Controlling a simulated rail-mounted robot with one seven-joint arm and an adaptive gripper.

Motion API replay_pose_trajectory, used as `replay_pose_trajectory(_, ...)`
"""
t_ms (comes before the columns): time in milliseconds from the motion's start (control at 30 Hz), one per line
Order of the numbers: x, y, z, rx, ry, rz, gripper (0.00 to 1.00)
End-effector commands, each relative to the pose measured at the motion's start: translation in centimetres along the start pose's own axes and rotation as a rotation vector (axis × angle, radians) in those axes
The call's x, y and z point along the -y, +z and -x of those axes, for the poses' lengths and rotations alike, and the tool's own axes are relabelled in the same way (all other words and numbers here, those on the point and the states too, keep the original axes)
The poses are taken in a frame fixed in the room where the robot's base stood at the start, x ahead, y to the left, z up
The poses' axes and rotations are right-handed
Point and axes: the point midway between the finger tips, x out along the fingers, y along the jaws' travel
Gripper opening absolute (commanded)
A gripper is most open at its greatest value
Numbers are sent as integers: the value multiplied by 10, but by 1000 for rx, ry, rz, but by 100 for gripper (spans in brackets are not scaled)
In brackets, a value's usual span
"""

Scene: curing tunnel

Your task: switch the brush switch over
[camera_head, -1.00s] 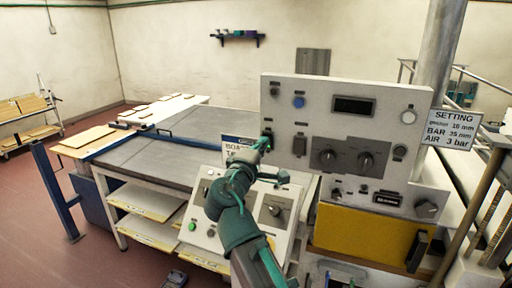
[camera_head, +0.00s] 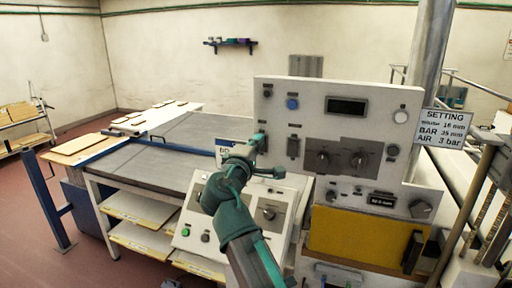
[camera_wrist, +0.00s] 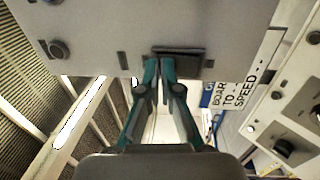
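The upright grey control panel (camera_head: 400,165) faces me in the head view. No label reading brush is legible, so I cannot tell which control is the brush switch. A dark rectangular switch (camera_head: 293,146) sits on the panel's left part, with a small dark plate above it. My gripper (camera_head: 259,141) is at the panel's left edge, left of that switch. In the wrist view, my gripper's fingertips (camera_wrist: 159,64) are close together with a narrow gap and nothing visible between them. A dark rectangular block (camera_wrist: 180,61) on the panel is right beside them; contact is unclear.
A blue button (camera_head: 292,103), two dark knobs (camera_head: 340,158) and a display (camera_head: 347,106) are on the panel. A sloped lower control box (camera_head: 195,215) stands below my arm. A setting sign (camera_head: 442,128) hangs at right, and a grey conveyor table (camera_head: 150,155) lies left.

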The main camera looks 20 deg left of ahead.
Motion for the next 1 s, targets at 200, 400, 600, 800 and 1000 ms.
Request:
replay_pose_trajectory(200, -5, -2, -4, 1, 7, 3, 0)
replay_pose_trajectory(400, -8, 1, 11, 3, 7, 1, 0)
replay_pose_trajectory(600, -13, 7, 46, 10, 7, 1, 0)
replay_pose_trajectory(800, -22, 6, 89, 9, 6, -1, 0)
replay_pose_trajectory(1000, -31, 5, 119, 11, 5, 0, 0)
